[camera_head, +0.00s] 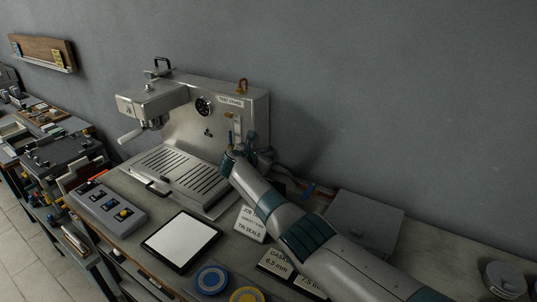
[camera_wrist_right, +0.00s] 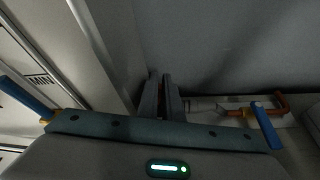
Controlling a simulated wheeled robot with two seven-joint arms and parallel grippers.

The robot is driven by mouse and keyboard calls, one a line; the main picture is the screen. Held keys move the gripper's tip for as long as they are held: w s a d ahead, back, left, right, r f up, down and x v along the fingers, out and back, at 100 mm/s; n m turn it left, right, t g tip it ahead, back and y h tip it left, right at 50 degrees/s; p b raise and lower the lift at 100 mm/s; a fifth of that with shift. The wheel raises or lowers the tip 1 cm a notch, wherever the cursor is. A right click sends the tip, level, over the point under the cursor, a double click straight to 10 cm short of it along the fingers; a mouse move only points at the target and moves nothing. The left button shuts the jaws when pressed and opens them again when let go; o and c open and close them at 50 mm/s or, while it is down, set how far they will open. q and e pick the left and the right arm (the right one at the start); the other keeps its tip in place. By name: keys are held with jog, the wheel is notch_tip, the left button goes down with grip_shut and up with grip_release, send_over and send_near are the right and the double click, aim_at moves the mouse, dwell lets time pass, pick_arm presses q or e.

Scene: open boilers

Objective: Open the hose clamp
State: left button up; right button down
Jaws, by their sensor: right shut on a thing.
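My right gripper (camera_head: 243,142) is at the right side of the steel machine (camera_head: 180,105). In the right wrist view its two dark fingers (camera_wrist_right: 162,92) stand close together with only a narrow gap, shut on a small part that they hide; I take it for the hose clamp. A pale hose or pipe piece (camera_wrist_right: 207,104) runs right from beside the fingers to an orange-brown fitting (camera_wrist_right: 279,104) with a blue lever (camera_wrist_right: 266,126). Another blue handle (camera_wrist_right: 24,95) shows at the left. My left gripper is not in view.
The steel machine's wall stands close left of my fingers. A grey box (camera_head: 366,218) lies to the right of my arm on the bench. A tablet (camera_head: 181,241), a button panel (camera_head: 110,205) and label cards (camera_head: 250,223) are in front. The grey wall is behind.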

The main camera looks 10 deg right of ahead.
jog(key=c, duration=2.2)
grip_release()
